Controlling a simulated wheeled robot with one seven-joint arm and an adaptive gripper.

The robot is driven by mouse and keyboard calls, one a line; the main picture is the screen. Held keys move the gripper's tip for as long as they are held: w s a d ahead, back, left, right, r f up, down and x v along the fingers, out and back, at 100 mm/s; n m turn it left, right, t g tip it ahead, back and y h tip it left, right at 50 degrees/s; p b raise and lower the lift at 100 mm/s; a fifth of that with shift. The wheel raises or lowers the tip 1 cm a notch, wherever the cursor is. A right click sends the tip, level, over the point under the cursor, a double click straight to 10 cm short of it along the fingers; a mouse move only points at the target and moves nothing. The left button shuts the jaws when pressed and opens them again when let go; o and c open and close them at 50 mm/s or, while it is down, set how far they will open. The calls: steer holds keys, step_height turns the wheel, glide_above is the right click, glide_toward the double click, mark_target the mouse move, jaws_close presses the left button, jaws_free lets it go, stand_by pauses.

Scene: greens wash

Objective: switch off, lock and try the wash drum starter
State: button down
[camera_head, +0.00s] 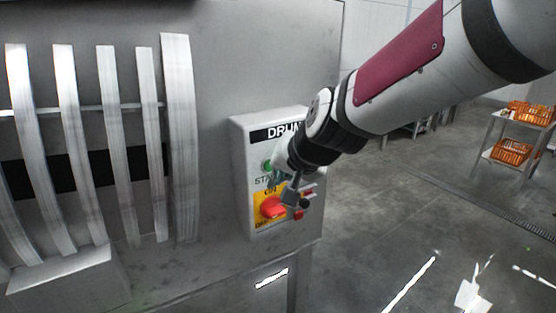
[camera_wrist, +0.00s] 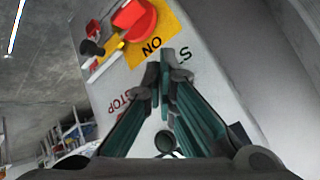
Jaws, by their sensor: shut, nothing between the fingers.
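The wash drum starter is a pale grey box (camera_head: 240,150) with a black "DRUM" label, fixed to the machine's front. Its red rotary switch (camera_head: 272,208) sits on a yellow ON/OFF plate and also shows in the wrist view (camera_wrist: 134,18). I cannot tell its exact setting. A green button (camera_head: 267,165) is above it. Small red parts (camera_head: 309,190) and a dark knob (camera_wrist: 93,47) are beside the switch; I cannot make out a padlock for sure. My gripper (camera_wrist: 166,62) is shut and empty, in front of the panel between the switch and the START/STOP lettering. Contact is unclear.
Curved metal bars (camera_head: 180,140) stand left of the box, with a steel block (camera_head: 70,280) below them. A trolley (camera_head: 490,150) with orange crates (camera_head: 512,151) stands at the far right. The concrete floor (camera_head: 400,210) between is open.

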steer(key=shift+w, duration=0.1)
stand_by(0.3)
steer(key=shift+w+a+p, duration=0.2)
steer(key=shift+a+p, duration=0.05)
steer(key=shift+p, duration=0.05)
steer(key=shift+w+a+p, duration=0.2)
steer(key=shift+w+p, duration=0.1)
steer(key=shift+w, duration=0.15)
stand_by(0.9)
steer(key=shift+s+d, duration=0.1)
steer(key=shift+s+d+b, duration=0.35)
steer(key=shift+s+b, duration=0.2)
steer(key=shift+s, duration=0.1)
steer(key=shift+d, duration=0.1)
steer(key=shift+s+d+b, duration=0.35)
steer(key=shift+s+d, duration=0.1)
steer(key=shift+s, duration=0.25)
steer(key=shift+s+d+b, duration=0.3)
steer(key=shift+s+d, duration=0.1)
steer(key=shift+s, duration=0.3)
steer(key=shift+s+d+b, duration=0.35)
steer(key=shift+s+d, duration=0.1)
steer(key=shift+s, duration=0.25)
